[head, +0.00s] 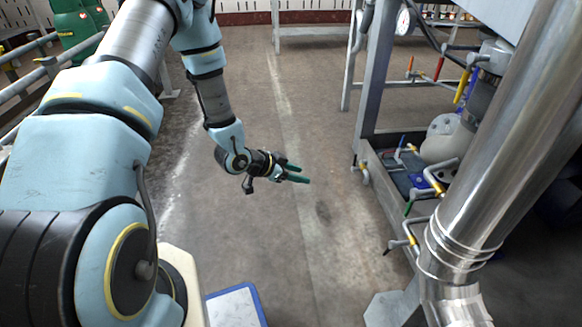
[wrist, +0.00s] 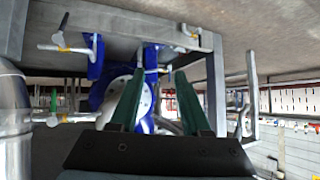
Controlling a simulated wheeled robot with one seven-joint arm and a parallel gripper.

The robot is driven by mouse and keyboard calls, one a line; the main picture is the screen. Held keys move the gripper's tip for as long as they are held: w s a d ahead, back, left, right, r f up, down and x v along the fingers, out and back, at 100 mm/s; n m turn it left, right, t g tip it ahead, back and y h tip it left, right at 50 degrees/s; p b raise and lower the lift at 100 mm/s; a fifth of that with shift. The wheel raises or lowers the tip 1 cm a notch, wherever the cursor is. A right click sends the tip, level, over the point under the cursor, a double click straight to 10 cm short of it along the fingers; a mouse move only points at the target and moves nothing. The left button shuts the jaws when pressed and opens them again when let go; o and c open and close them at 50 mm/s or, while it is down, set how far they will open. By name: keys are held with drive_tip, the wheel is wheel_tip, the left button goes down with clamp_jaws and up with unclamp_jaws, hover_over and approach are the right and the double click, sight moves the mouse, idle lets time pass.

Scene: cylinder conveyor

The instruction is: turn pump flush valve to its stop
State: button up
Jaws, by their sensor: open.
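My gripper (head: 303,174) has green fingers and is open and empty. In the head view it is over bare floor, left of the pump skid and apart from it. In the wrist view its fingers (wrist: 157,85) spread in front of a blue pump body with a white round face (wrist: 144,97). Several small valves sit on the skid's pipes: a green-handled one (head: 408,208), a black-tipped one (head: 387,252), a blue-handled one (head: 399,146) and a yellow-handled one (head: 461,85). I cannot tell which is the pump flush valve. The pump is partly hidden by pipework.
The skid's grey metal frame (head: 368,85) stands at right. A thick shiny pipe (head: 500,165) crosses the right foreground. A pressure gauge (head: 404,22) is at the top. A blue-edged white platform (head: 234,306) lies at the bottom. The middle floor is clear.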

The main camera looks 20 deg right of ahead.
drive_tip(key=shift+w+a+r, duration=0.3)
drive_tip(key=shift+a+r, duration=0.1)
drive_tip(key=shift+a, duration=0.1)
drive_tip(key=shift+c, duration=0.4)
